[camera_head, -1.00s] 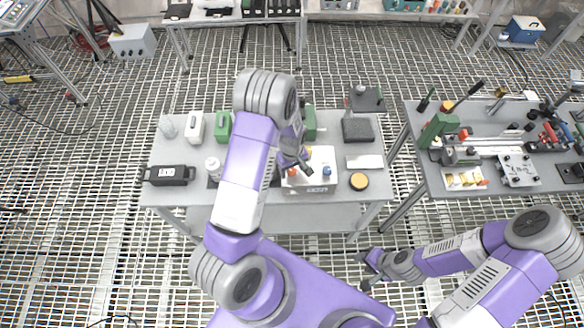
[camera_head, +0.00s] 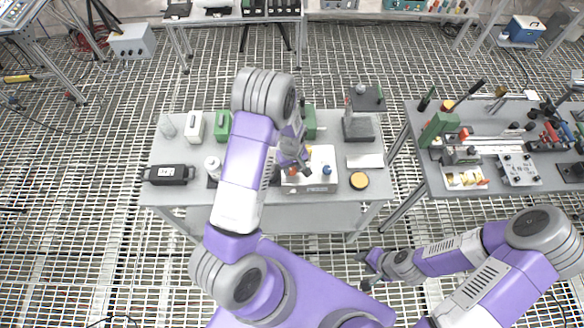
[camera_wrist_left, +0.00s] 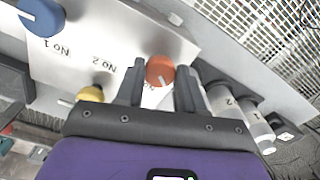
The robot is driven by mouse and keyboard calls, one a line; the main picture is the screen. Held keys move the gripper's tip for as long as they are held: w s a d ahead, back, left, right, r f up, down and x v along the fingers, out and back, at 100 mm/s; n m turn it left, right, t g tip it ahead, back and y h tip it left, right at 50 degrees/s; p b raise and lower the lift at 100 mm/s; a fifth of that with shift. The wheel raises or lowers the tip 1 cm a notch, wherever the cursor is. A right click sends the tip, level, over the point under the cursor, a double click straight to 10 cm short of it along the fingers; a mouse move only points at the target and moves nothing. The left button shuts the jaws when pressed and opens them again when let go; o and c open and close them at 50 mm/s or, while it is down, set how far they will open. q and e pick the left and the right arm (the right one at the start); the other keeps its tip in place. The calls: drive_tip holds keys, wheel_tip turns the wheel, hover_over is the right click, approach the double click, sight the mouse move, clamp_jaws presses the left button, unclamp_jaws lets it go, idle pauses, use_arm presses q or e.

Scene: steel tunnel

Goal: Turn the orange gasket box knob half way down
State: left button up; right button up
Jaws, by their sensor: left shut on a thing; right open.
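The gasket box is a white box (camera_head: 322,165) on the grey table in the head view. Its face, labelled No 1 and No 2, fills the upper left of the left wrist view (camera_wrist_left: 110,35). The orange knob (camera_wrist_left: 160,70) has a pale pointer mark and sits between the fingers of my left gripper (camera_wrist_left: 161,86). The gripper is shut on it. In the head view my left gripper (camera_head: 303,168) is over the box and the orange knob (camera_head: 292,172) is partly covered. My right gripper (camera_head: 368,269) is open and empty, low in front of the tables.
On the box, a blue knob (camera_wrist_left: 42,17) and a yellow knob (camera_wrist_left: 90,94) stand near the orange one. White bottles (camera_wrist_left: 255,125) are close beside the gripper. A second tool table (camera_head: 440,185) stands right.

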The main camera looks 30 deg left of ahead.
use_arm(q)
drive_tip(key=m+b, duration=0.1)
drive_tip(key=m, duration=0.2)
drive_tip(key=shift+f+b, duration=0.1)
drive_tip(key=shift+b, duration=0.25)
drive_tip(key=m+b, duration=0.2)
drive_tip(key=m, duration=0.2)
drive_tip(key=shift+m, duration=0.3)
drive_tip(key=m+b, duration=0.1)
drive_tip(key=m, duration=0.2)
drive_tip(key=shift+m, duration=0.3)
drive_tip(key=m+b, duration=0.1)
drive_tip(key=m, duration=0.2)
drive_tip(key=shift+m, duration=0.3)
drive_tip(key=m, duration=0.3)
drive_tip(key=shift+a+m+b, duration=0.1)
drive_tip(key=shift+m+b, duration=0.2)
drive_tip(key=shift+b, duration=0.1)
drive_tip(key=m, duration=0.2)
drive_tip(key=shift+m, duration=0.4)
drive_tip(key=m, duration=0.3)
drive_tip(key=shift+p, duration=0.35)
drive_tip(key=shift+w+m+p, duration=0.1)
drive_tip(key=shift+m+p, duration=0.35)
drive_tip(key=shift+m, duration=1.55)
